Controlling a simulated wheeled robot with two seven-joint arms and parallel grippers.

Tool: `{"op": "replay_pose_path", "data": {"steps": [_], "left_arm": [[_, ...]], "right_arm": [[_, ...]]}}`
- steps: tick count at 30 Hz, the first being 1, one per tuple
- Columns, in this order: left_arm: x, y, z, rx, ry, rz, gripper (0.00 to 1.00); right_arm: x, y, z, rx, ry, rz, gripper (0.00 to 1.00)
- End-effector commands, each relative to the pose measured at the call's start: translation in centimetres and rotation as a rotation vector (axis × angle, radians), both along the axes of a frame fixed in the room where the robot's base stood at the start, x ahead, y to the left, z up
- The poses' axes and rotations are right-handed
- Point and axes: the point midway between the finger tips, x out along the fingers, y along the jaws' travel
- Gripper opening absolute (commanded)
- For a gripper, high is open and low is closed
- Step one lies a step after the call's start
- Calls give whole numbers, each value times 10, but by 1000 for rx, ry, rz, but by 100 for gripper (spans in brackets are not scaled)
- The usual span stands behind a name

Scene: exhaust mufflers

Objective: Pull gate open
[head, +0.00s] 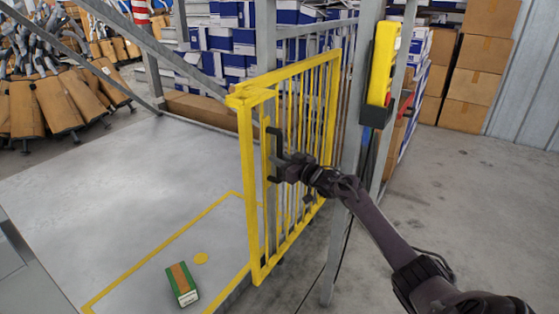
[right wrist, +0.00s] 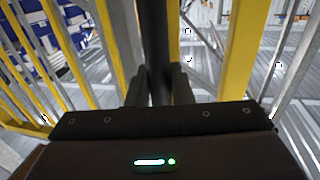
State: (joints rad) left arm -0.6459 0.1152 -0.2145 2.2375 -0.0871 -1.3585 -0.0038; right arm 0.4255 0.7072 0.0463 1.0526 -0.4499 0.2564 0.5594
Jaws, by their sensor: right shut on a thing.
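The yellow barred gate (head: 290,150) stands upright in the middle of the head view, at an angle to the grey post beside it. A dark handle (head: 274,155) is fixed on its near side. My right gripper (head: 284,167) is at the handle. In the right wrist view the two fingers (right wrist: 160,86) are shut on a dark vertical bar (right wrist: 154,40), which is the handle. Yellow gate bars (right wrist: 243,50) show on both sides of it. My left gripper is not in view.
A green and brown box (head: 182,284) lies on the grey floor panel (head: 110,190) inside yellow lines. A grey post (head: 357,110) carries a yellow control box (head: 383,62). Cardboard boxes (head: 478,85) stand at the back right. The concrete floor at right (head: 470,200) is clear.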

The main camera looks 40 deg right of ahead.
Motion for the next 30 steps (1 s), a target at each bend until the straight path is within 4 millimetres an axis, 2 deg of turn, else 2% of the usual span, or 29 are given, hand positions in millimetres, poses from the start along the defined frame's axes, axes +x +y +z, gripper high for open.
{"op": "replay_pose_path", "data": {"steps": [1, 2, 6, 17, 20, 30], "left_arm": [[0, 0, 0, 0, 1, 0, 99], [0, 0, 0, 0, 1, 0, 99], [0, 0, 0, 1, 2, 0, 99], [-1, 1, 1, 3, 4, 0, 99], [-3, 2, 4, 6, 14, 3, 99], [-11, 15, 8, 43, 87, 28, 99]], "right_arm": [[0, 0, 0, -1, 2, 0, 0], [0, 0, 0, -1, 2, 0, 21], [0, 0, 0, -1, 2, 0, 39], [-3, 0, 0, 0, 1, 0, 40], [-12, -2, 0, 0, 3, 0, 40], [-59, -8, -1, -1, 5, 1, 40]]}}
